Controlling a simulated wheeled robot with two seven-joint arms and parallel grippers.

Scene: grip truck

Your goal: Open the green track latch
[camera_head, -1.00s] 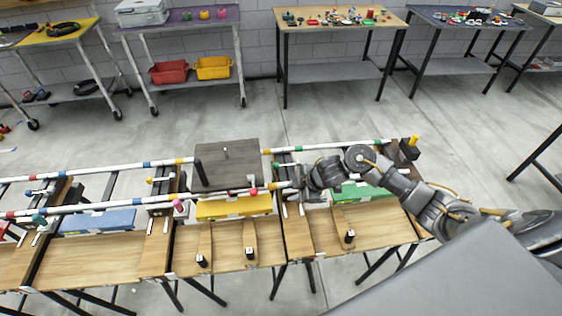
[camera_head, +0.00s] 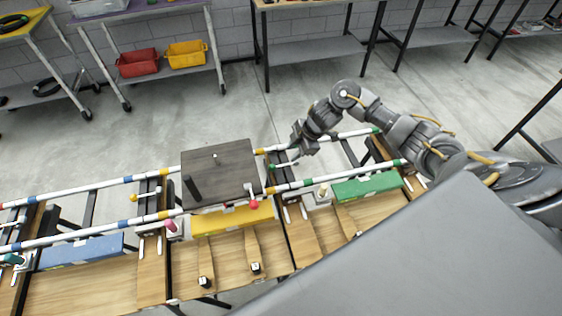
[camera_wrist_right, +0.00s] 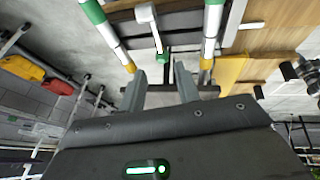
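The green track latch (camera_wrist_right: 163,54) shows in the right wrist view as a green-tipped handle on a white lever, between two white rails. In the head view its green tip (camera_head: 272,167) sits between the rails, right of the dark grey box. My right gripper (camera_head: 298,143) is above the rails there, near the far rail. In the right wrist view the two fingers of that gripper (camera_wrist_right: 159,82) are apart and empty, with the green handle just beyond the fingertips. I see no contact. My left gripper is in neither view.
The dark grey box (camera_head: 220,172) straddles the rails to the left. A red-tipped latch (camera_head: 254,204) is on the near rail and a pink-tipped one (camera_head: 171,225) further left. A green block (camera_head: 367,187) and a yellow block (camera_head: 232,218) lie along the near side.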

